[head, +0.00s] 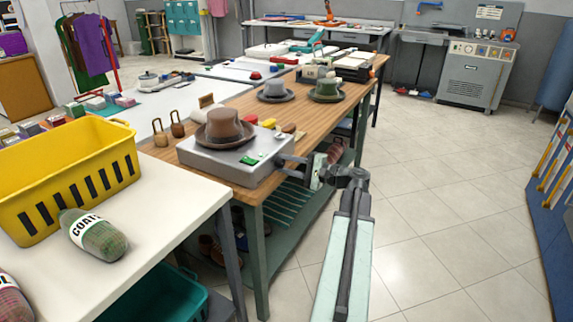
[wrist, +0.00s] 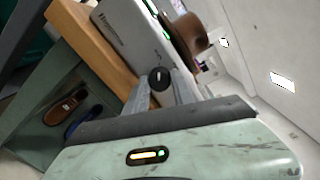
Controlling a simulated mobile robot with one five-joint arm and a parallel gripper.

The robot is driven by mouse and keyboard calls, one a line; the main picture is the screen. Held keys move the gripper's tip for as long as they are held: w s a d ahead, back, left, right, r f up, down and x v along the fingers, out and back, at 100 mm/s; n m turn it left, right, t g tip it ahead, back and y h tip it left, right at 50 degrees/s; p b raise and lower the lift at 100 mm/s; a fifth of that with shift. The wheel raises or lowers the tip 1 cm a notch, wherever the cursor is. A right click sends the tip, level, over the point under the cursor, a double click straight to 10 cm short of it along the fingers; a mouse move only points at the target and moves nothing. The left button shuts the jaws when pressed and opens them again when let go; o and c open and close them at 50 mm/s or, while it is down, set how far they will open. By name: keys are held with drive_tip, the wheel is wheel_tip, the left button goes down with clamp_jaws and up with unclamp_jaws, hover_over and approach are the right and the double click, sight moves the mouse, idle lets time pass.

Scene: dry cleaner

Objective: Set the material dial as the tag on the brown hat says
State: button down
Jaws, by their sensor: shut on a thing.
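The brown hat (head: 223,127) sits on top of a grey steamer box (head: 215,160) at the near end of the wooden table. In the wrist view the hat (wrist: 187,38) shows partly, behind the box (wrist: 135,30). No writing on a hat tag can be read. My gripper (head: 283,160) reaches the right side of the box from the right. In the wrist view its two fingers (wrist: 160,88) are closed around a round dark dial (wrist: 158,77) on the box's side. The dial's pointer and markings cannot be read.
The tiled floor (head: 440,200) at right is clear.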

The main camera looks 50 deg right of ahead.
drive_tip(key=shift+n, duration=0.4)
drive_tip(key=c, duration=1.1)
unclamp_jaws()
drive_tip(key=shift+o, duration=0.2)
